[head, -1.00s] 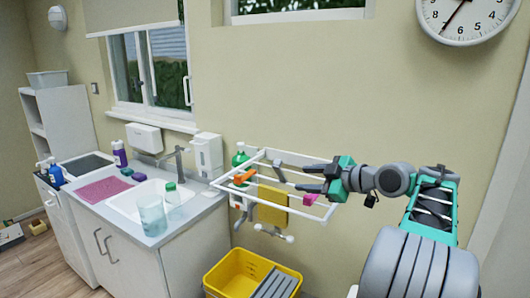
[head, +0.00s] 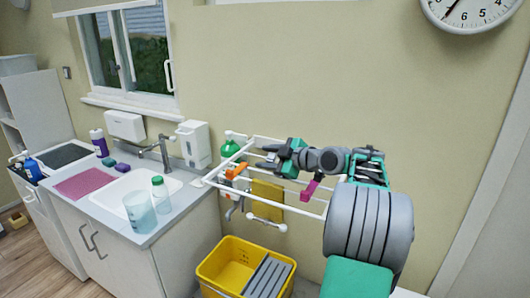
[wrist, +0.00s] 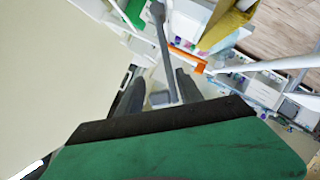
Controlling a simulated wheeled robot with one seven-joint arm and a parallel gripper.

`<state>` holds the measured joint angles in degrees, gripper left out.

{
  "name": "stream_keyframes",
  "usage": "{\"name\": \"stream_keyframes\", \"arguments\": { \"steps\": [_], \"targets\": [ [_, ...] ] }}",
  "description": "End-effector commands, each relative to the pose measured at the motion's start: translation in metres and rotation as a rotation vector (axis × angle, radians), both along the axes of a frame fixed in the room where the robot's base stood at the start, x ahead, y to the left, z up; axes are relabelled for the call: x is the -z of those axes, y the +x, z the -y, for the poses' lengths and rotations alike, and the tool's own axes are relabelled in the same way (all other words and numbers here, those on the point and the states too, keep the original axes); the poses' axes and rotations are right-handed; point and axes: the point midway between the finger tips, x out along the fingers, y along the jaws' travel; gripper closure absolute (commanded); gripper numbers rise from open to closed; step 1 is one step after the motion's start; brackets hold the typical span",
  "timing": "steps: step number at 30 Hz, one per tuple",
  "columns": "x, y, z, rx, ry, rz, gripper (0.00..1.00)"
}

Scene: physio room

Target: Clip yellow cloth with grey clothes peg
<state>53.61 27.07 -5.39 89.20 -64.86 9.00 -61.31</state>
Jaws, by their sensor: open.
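The yellow cloth (head: 267,196) hangs over the bars of a white wall drying rack (head: 312,212). In the wrist view the cloth (wrist: 226,26) shows at the upper right. My gripper (head: 267,157) is open above the rack, behind and a little above the cloth in the head view. The grey clothes peg (wrist: 162,38) is a long grey shape in the wrist view, reaching down between my two open fingers (wrist: 157,88). I cannot tell whether the fingers touch it. In the head view my gripper largely hides the peg.
An orange peg (head: 236,170) and a pink peg (head: 310,188) are on the rack. The sink counter (head: 175,212) with a clear cup (head: 140,212) is at left.

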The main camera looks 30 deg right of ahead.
Motion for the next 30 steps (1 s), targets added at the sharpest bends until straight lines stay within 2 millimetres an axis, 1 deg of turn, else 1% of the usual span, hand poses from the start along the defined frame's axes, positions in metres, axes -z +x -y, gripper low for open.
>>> {"name": "stream_keyframes", "arguments": {
  "steps": [3, 9, 11, 25, 30],
  "targets": [
    [0.0015, 0.0063, -0.0018, 0.0, -0.001, 0.0, 0.57],
    [0.0024, 0.0065, -0.0016, 0.001, -0.001, 0.0, 0.57],
    [0.0024, 0.0065, -0.0016, 0.001, -0.001, 0.0, 0.61],
    [0.0021, 0.0062, -0.0015, 0.001, -0.001, 0.0, 0.99],
    [0.0018, 0.0062, -0.0015, 0.0, -0.001, 0.001, 1.0]
  ]
}}
